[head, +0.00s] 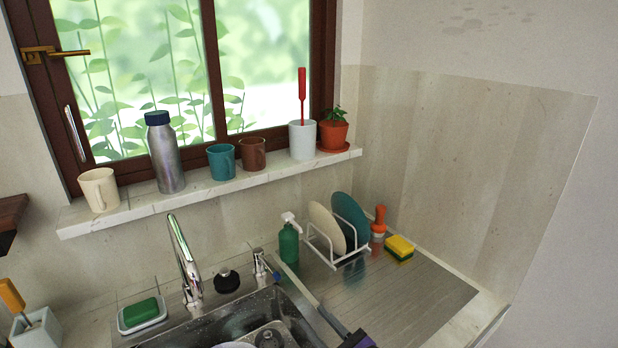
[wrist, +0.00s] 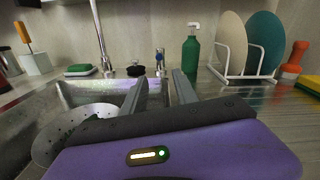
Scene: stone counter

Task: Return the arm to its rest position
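My gripper (wrist: 161,78) shows in the wrist view with its two grey fingers apart and nothing between them. Its purple body fills the bottom of that view. In the head view my gripper (head: 284,270) enters from the bottom edge, over the right side of the metal sink (head: 214,325). Its fingers point up and left toward the back of the sink. The rest of my arm is out of view.
A green soap bottle (head: 289,243), faucet (head: 183,262) and plate rack (head: 330,258) stand behind the gripper. A yellow-green sponge (head: 399,248) lies right of the rack. A perforated metal dish (wrist: 75,128) is in the sink. The drainboard's front (head: 400,305) is clear.

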